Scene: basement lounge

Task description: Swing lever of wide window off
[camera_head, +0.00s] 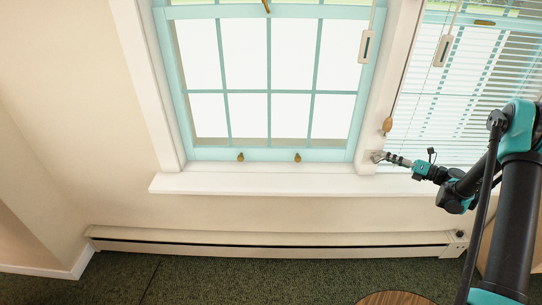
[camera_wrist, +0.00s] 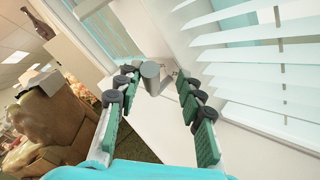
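A turquoise-framed window (camera_head: 268,93) fills the middle of the head view, and a second window with blinds (camera_head: 430,110) stands to its right. I cannot tell which is the wide one. My gripper (camera_head: 380,156) reaches in from the right to the lower part of the white post between them. In the wrist view my gripper (camera_wrist: 155,84) is open, with a green-padded finger on each side. A small grey cylindrical piece (camera_wrist: 151,77), perhaps the lever, shows between the fingertips; contact is unclear. In the head view the gripper largely hides this spot.
A white sill (camera_head: 250,183) runs below the windows, above a baseboard heater (camera_head: 270,243). Blind cords with a wooden tassel (camera_head: 387,125) hang close above my gripper. Blind slats (camera_wrist: 265,60) lie to its right in the wrist view. A round wooden top (camera_head: 396,298) stands at the bottom.

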